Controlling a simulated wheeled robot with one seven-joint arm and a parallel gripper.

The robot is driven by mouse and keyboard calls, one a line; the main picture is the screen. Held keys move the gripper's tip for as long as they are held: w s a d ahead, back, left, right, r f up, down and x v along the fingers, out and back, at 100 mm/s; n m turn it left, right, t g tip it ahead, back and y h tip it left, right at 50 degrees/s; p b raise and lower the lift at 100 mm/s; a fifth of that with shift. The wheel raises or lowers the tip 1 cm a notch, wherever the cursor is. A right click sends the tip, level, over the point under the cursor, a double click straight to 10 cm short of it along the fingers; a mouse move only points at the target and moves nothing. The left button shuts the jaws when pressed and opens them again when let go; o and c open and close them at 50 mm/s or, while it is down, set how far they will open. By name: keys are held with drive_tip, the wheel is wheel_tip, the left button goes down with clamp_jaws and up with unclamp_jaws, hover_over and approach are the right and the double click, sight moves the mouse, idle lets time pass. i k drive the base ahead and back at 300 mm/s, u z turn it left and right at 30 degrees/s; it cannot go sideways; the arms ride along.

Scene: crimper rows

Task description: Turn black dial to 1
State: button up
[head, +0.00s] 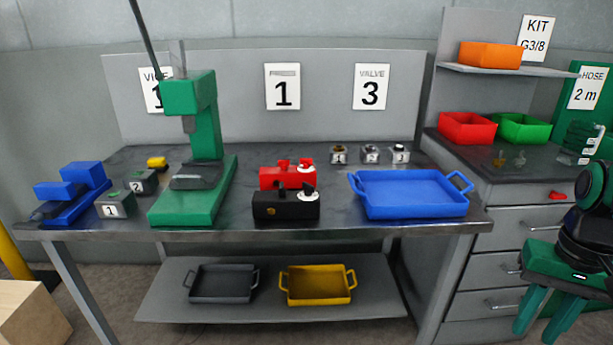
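A black box (285,207) sits near the front edge of the workbench, with a round brass-coloured spot on its front face. On its top right is a black dial (309,190) over a white disc; the disc's markings are too small to read, so I cannot tell its setting. A red box (285,178) with red knobs and a similar white disc stands right behind it. My gripper (545,322) is at the far right, in front of the drawer cabinet and well away from the black box. Its two green fingers point down, apart, with nothing visible between them.
A green press (203,150) stands left of the boxes and a blue tray (415,213) lies to the right. Several small fittings (370,155) sit behind. Numbered signs, one "1" (282,87), hang on the back panel. A drawer cabinet (490,255) stands right of the bench.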

sight(308, 189)
drive_tip(key=i, duration=0.85)
